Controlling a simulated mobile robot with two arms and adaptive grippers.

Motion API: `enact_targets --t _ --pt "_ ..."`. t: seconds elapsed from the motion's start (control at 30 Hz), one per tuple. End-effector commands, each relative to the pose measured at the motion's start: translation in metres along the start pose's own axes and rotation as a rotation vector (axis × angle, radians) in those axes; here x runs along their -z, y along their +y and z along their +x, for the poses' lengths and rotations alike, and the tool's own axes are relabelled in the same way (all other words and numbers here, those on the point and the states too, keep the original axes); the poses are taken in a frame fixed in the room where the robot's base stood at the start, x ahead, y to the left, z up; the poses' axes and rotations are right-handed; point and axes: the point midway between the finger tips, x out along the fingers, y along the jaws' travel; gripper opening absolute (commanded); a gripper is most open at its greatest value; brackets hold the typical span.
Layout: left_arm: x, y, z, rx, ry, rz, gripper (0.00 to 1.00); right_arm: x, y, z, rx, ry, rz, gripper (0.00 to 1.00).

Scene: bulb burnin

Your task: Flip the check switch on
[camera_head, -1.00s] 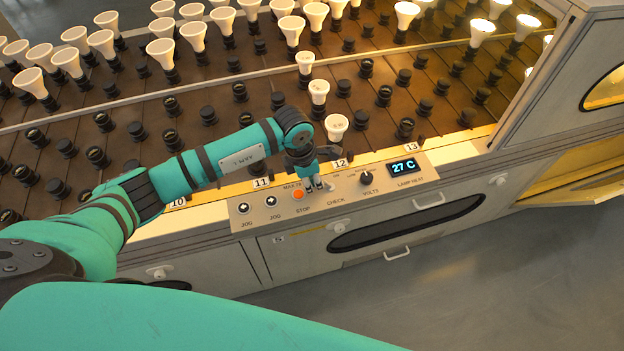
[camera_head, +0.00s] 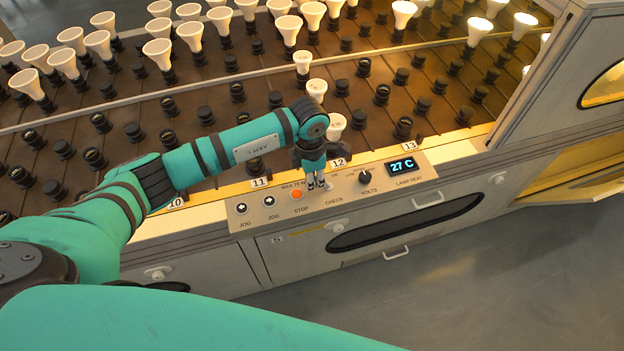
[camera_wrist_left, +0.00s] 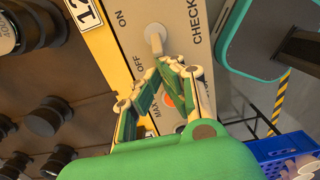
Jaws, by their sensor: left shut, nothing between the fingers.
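The check switch (camera_wrist_left: 156,38) is a small pale toggle on a round base, in the wrist view between the ON and OFF lettering. Its lever tip points down the picture, on the OFF side. My left gripper (camera_wrist_left: 172,62) is shut and empty, its fingertips just below the lever in that view; a small gap seems to show. In the head view the left gripper (camera_head: 316,186) points down at the control panel (camera_head: 404,187), above the CHECK label. The switch is mostly hidden beside the fingers there. My right gripper is not in view.
The red stop button (camera_head: 296,194) is left of the gripper, with two jog buttons farther left. The volts knob (camera_head: 365,177) and 27 C display (camera_head: 403,165) are to the right. Bulbs and sockets fill the rack behind. A blue crate (camera_wrist_left: 285,148) shows in the wrist view.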

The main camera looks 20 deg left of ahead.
Motion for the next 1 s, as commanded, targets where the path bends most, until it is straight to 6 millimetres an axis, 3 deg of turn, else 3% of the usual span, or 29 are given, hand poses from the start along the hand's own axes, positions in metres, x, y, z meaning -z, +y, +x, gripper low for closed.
enact_targets --t 0.57,1.0 --pt "-0.023 0.001 -0.011 -0.004 -0.003 0.001 0.00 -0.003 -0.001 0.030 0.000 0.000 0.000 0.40" --pt "-0.023 0.001 -0.019 -0.001 -0.002 0.001 0.00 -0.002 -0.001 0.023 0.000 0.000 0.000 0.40"
